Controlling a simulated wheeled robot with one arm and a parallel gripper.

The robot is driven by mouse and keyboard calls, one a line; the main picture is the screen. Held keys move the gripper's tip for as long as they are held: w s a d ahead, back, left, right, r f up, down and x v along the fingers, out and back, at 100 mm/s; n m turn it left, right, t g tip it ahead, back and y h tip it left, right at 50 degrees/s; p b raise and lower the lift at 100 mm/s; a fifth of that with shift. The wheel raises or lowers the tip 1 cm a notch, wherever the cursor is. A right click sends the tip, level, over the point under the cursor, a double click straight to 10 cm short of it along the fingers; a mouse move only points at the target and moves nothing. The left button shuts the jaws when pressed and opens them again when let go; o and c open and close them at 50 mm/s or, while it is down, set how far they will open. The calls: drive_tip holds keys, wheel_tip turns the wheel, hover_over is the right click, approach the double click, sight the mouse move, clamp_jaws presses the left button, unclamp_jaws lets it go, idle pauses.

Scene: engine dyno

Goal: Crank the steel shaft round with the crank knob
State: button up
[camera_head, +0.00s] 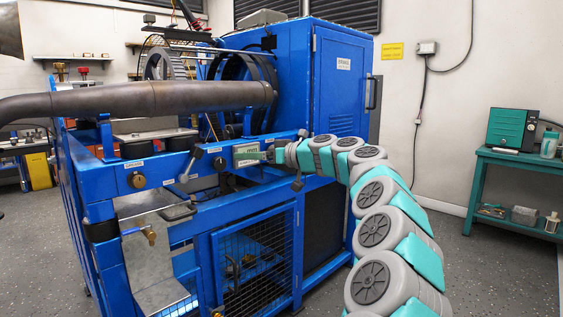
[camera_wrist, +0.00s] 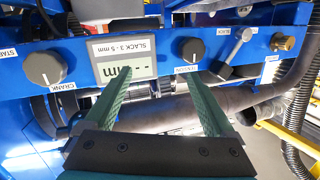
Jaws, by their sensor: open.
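The dark crank knob (camera_wrist: 45,68), with a CRANK label beside it, is on the blue panel at the left of the wrist view. My gripper (camera_wrist: 163,78) is open and empty. Its two green fingers point at the panel, in front of the slack display (camera_wrist: 125,66), with the crank knob outside them to the left. In the head view my gripper (camera_head: 272,155) is beside the display (camera_head: 247,153) on the blue rig's front rail, and my arm covers part of the rail there. I cannot pick out the steel shaft for certain.
The tension knob (camera_wrist: 192,50), the bleed lever (camera_wrist: 235,45) and a brass fitting (camera_wrist: 282,42) are right of the display in the wrist view. A thick exhaust pipe (camera_head: 140,100) crosses above the rail. A teal bench (camera_head: 515,160) stands at the right, with open floor before it.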

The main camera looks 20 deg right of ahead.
drive_tip(key=w+d+f+m+t+h+b, duration=0.1)
drive_tip(key=d+t+h, duration=0.1)
drive_tip(key=d, duration=0.5)
drive_tip(key=w+d+f+t+h+b, duration=0.1)
drive_tip(key=d, duration=0.6)
drive_tip(key=p+x, duration=0.1)
drive_tip(key=x, duration=0.6)
drive_tip(key=shift+w+p, duration=0.25)
drive_tip(key=shift+p, duration=0.15)
drive_tip(key=shift+f, duration=0.1)
drive_tip(key=shift+d, duration=0.1)
drive_tip(key=c, duration=1.4)
